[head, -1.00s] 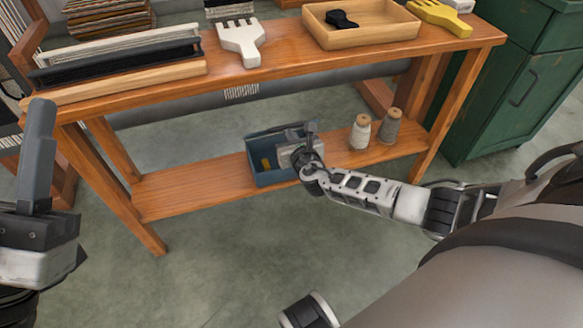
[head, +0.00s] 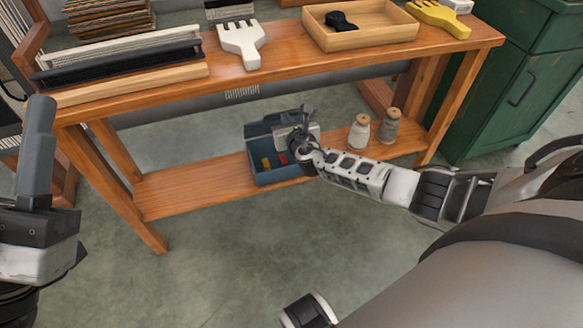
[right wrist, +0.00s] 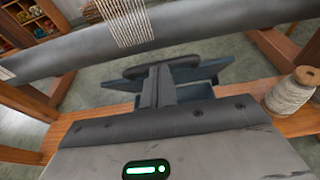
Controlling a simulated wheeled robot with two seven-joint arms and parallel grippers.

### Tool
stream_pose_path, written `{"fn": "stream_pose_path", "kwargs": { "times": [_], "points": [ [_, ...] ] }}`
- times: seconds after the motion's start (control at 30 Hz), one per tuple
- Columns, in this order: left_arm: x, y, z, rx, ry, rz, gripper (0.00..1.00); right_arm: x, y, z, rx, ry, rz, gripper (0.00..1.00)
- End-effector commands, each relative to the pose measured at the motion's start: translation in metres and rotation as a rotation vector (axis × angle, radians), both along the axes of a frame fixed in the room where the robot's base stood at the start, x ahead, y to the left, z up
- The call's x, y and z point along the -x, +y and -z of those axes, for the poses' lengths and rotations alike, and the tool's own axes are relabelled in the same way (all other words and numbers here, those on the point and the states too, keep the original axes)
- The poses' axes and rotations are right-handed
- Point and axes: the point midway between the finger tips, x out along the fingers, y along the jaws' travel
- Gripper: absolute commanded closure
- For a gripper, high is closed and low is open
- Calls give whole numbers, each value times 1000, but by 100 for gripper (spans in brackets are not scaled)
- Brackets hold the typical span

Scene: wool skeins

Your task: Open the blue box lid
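The blue box (head: 284,177) sits on the table's lower shelf in the head view. Its lid (head: 262,127) is raised at the back, and red and yellow things show inside. My right gripper (head: 306,114) is over the box's right rear part, at the lid, and hides part of it. In the right wrist view, its fingers (right wrist: 161,84) are close together in front of dark blue lid parts (right wrist: 212,72); no grip on the lid can be made out. My left gripper (head: 36,150) is at the far left, away from the box, its finger gap hidden.
Two thread spools, one white (head: 359,133) and one grey (head: 389,127), stand on the shelf right of the box. The tabletop (head: 280,62) above holds a wooden tray (head: 362,38) and combs. A green cabinet (head: 510,95) stands right. The shelf's left part is clear.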

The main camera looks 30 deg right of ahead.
Motion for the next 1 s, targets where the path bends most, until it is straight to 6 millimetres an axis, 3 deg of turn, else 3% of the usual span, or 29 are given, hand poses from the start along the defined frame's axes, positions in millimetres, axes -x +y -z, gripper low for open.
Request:
{"fn": "stream_pose_path", "kwargs": {
  "times": [0.4,1.0],
  "points": [
    [0,0,-1,0,0,0,64,-24,-5,-15,-1,1,-1,100],
    [0,0,2,0,0,0,64,-18,-4,-8,0,1,-1,100]
  ]
}}
